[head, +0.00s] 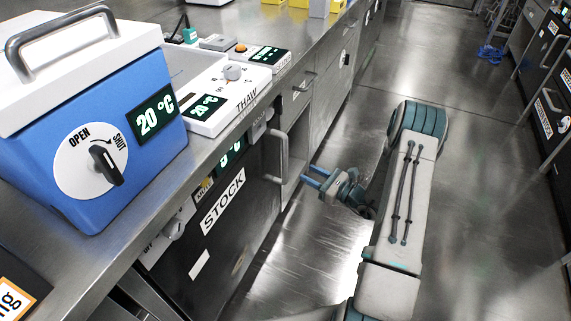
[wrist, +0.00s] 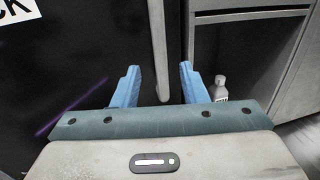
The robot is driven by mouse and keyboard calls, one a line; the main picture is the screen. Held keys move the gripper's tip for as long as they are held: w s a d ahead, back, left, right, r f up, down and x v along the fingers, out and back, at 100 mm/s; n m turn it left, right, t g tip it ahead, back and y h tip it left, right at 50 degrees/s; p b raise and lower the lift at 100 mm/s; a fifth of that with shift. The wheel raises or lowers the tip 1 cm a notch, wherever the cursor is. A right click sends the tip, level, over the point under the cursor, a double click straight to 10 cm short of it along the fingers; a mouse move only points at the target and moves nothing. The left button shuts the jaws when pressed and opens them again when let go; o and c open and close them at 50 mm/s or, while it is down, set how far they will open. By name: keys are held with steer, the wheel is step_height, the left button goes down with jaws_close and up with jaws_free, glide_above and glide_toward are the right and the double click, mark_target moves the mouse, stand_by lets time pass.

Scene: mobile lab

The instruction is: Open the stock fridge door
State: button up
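The stock fridge is under the counter, with a dark door (head: 215,225) labelled STOCK that looks shut. Its pale upright handle (head: 280,158) is at the door's right edge. My gripper (head: 312,178) is in front of and to the right of the handle in the head view, with blue fingers pointing toward the cabinet front. In the wrist view my gripper (wrist: 159,82) has its two fingers spread apart. The lower end of the handle (wrist: 158,50) appears between and just beyond the fingertips. I cannot tell whether anything touches. The dark door (wrist: 75,75) fills the left side.
A blue box with a white lid (head: 115,115) stands on the steel counter (head: 215,160), beside a THAW panel (head: 225,100). An open cubby with a small bottle (wrist: 221,88) is right of the fridge. The aisle floor (head: 480,190) is clear.

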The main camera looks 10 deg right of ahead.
mark_target(285, 161)
steer(key=b+x, duration=0.2)
steer(key=x, duration=0.9)
steer(key=shift+s, duration=0.1)
jaws_close()
